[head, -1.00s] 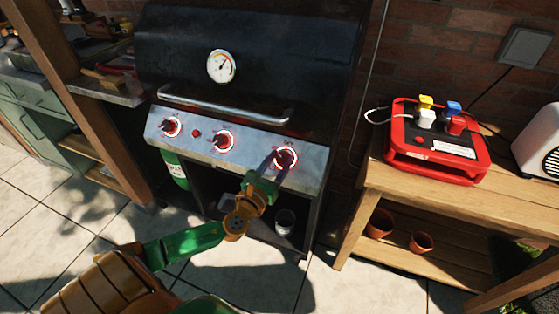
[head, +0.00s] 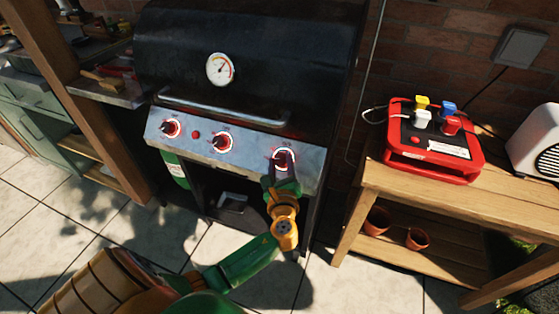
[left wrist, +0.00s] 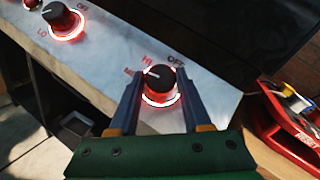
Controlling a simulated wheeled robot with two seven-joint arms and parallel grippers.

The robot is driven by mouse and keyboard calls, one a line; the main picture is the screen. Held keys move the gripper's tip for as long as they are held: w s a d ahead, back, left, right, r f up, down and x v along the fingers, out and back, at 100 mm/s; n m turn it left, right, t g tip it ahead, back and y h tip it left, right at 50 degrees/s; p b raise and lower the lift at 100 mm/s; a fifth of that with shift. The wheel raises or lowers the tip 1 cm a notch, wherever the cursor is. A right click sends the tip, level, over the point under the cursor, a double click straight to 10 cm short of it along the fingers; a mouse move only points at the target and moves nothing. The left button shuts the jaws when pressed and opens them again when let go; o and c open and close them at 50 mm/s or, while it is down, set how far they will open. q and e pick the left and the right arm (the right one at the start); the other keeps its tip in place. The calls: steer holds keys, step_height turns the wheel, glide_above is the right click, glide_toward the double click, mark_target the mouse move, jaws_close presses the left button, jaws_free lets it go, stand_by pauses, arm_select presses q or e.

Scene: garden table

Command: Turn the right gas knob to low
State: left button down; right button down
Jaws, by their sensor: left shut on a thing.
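The right gas knob (left wrist: 160,84) is dark, with a glowing red and white ring, on the grill's sloped metal panel. In the left wrist view my left gripper (left wrist: 158,92) has one finger on each side of it, shut on it. The knob's white mark points left, towards the partly covered label beside "HI"; "OFF" shows at the upper right. In the head view my left gripper (head: 283,165) partly covers the right knob (head: 285,155). The middle knob (head: 221,141) and left knob (head: 170,128) are clear of it. My right gripper is not in view.
The grill's black lid (head: 250,60) with its metal handle (head: 220,108) is closed above the panel. A green gas bottle (head: 176,170) stands below. To the right is a wooden table (head: 390,180) with a red box (head: 440,163) on it.

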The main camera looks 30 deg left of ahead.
arm_select(q)
steer(key=n+g+y, duration=0.1)
steer(key=n+g, duration=0.1)
steer(key=n+g+y, duration=0.1)
steer(key=n, duration=0.2)
steer(key=shift+w+d+r+n+g+p, duration=0.2)
steer(key=shift+n+g+p, duration=0.1)
steer(key=shift+g+p, duration=0.1)
steer(key=shift+n+g, duration=1.4)
steer(key=shift+n, duration=0.4)
steer(key=shift+w+n+g, duration=0.1)
steer(key=shift+n+g, duration=0.2)
steer(key=shift+c, duration=1.8)
jaws_free()
